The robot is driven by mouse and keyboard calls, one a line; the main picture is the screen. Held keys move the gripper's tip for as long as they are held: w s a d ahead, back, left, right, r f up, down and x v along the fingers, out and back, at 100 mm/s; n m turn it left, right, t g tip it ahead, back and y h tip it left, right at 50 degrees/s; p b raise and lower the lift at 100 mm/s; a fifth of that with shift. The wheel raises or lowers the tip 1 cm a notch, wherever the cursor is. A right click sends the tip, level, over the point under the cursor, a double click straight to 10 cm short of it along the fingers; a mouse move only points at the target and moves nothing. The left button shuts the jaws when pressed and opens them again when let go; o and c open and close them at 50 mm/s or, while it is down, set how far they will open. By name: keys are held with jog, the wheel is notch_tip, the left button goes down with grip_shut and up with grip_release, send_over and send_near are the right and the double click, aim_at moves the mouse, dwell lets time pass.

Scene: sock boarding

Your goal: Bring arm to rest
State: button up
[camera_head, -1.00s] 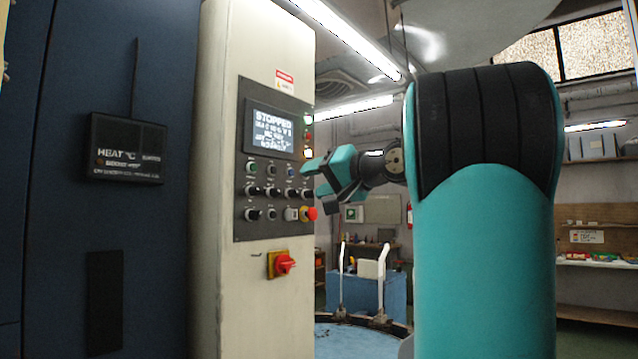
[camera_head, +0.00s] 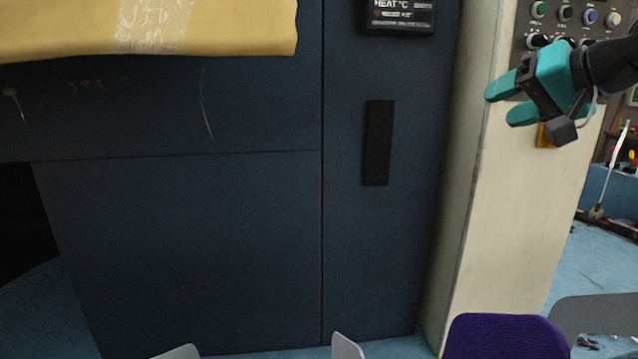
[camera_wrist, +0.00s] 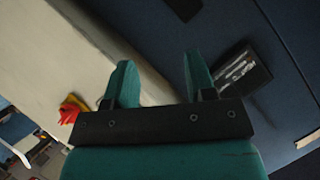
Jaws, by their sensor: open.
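My gripper (camera_head: 497,102) is at the upper right of the head view, in front of the cream control column (camera_head: 515,215). Its teal fingers point left and are apart, with nothing between them. The wrist view also shows my gripper (camera_wrist: 157,82) open and empty, with the cream column and the dark blue machine panel beyond the fingertips. My gripper hides part of the button panel (camera_head: 588,14).
A dark blue machine (camera_head: 200,230) fills the left and middle. A yellow padded piece (camera_head: 60,30) juts out at the upper left. A black heat display (camera_head: 400,14) is on the machine. A purple item (camera_head: 505,338) shows at the bottom right. Blue floor (camera_head: 600,270) lies right of the column.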

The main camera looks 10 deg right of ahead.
jog(key=s+a+f+n+g+y, duration=0.2)
jog(key=s+a+f+n+g, duration=0.15)
jog(key=a+f, duration=0.65)
jog(key=s+a+f+n+g+h, duration=0.1)
jog(key=s+a+f+n+g, duration=0.3)
jog(key=s+a+f, duration=0.2)
jog(key=s+a+f+n+g, duration=0.4)
jog(key=s+a+f+g, duration=0.1)
jog(key=s, duration=0.5)
jog(key=shift+s+a+f+h, duration=0.4)
jog(key=shift+a+f, duration=0.05)
jog(key=shift+a, duration=0.1)
